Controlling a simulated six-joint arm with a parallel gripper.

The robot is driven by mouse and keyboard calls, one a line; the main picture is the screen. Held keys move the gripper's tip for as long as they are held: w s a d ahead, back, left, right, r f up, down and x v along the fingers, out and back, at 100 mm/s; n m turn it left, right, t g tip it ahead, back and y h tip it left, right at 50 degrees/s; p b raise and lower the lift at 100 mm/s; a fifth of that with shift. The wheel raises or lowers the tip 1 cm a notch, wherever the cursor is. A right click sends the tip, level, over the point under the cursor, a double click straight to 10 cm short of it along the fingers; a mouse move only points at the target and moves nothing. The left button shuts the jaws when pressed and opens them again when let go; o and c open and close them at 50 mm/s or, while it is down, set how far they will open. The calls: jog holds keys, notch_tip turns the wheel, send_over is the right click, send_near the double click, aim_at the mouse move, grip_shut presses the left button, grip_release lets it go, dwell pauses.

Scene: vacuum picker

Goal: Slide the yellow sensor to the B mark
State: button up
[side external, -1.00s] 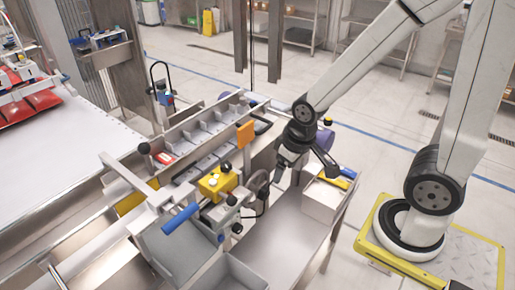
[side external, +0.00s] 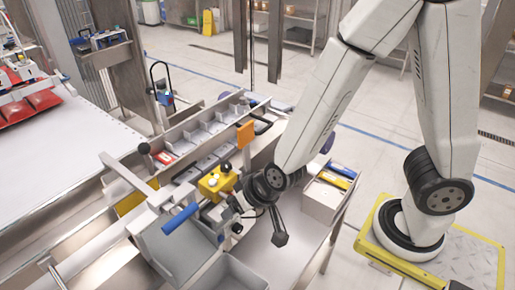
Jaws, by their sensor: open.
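The yellow sensor (side external: 215,182), a blocky yellow body with a pale round knob on top, sits on the rail assembly left of my wrist. My gripper (side external: 237,204) is turned left and is close to the sensor's right side. Its fingers are small and blend with the grey metal parts there, so I cannot tell whether they touch anything. It is open, with nothing seen held. No B mark can be read in this view.
A divided grey tray (side external: 205,138) runs along the back. A pale box (side external: 323,199) with yellow and blue items stands right. The metal tabletop (side external: 268,258) in front is mostly clear.

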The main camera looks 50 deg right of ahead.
aim_at(226, 188)
jog(key=shift+s+d+f+n+t+h, duration=0.1)
jog(key=shift+s+f+n+t+h, duration=0.45)
jog(key=shift+t, duration=1.3)
jog(key=shift+s+d+f+n+t+h, duration=0.15)
jog(key=shift+s+f+t+h, duration=0.25)
jog(key=shift+s+t+h, duration=0.95)
jog(key=shift+w+d+f+n+t+h, duration=0.1)
jog(key=shift+f+n+t+h, duration=0.35)
jog(key=shift+t, duration=1.85)
jog(key=shift+w, duration=0.1)
jog(key=shift+w+d, duration=0.25)
jog(key=shift+w, duration=1)
jog(key=shift+w+d, duration=0.2)
jog(key=shift+w, duration=1.05)
jog(key=shift+w+d, duration=0.25)
jog(key=shift+w, duration=1)
grip_shut()
